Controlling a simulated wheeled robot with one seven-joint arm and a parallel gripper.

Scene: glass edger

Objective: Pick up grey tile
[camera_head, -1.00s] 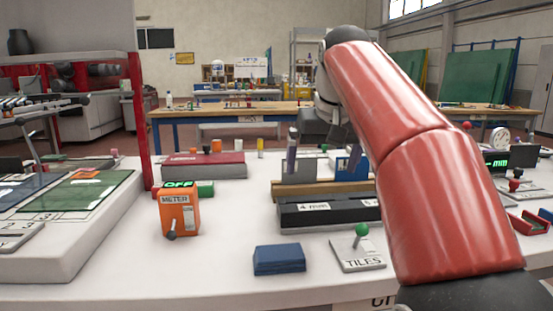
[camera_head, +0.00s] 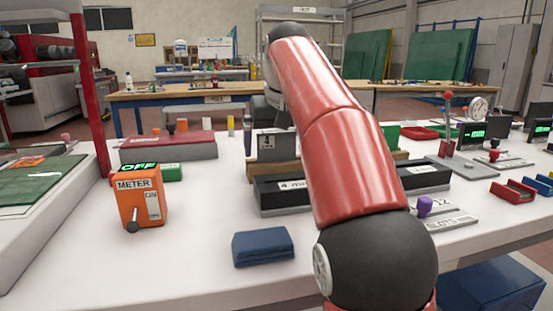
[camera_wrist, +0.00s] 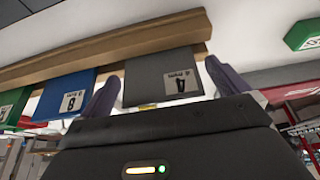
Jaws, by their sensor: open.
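The grey tile (camera_wrist: 162,80), marked 4, stands in a slotted wooden rack (camera_wrist: 110,48). In the wrist view it lies between the two purple-grey fingers of my gripper (camera_wrist: 161,72), which are open, one on each side, with a narrow gap at each. I see no grip on it. In the head view the grey tile (camera_head: 273,143) stands in the rack left of my red arm.
In the wrist view a blue tile (camera_wrist: 68,95) marked 8 stands beside the grey one, with a green tile (camera_wrist: 12,105) further left. In the head view a black 4 mm block (camera_head: 283,193) lies before the rack. An orange meter (camera_head: 139,202) and blue block (camera_head: 263,246) stand nearer.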

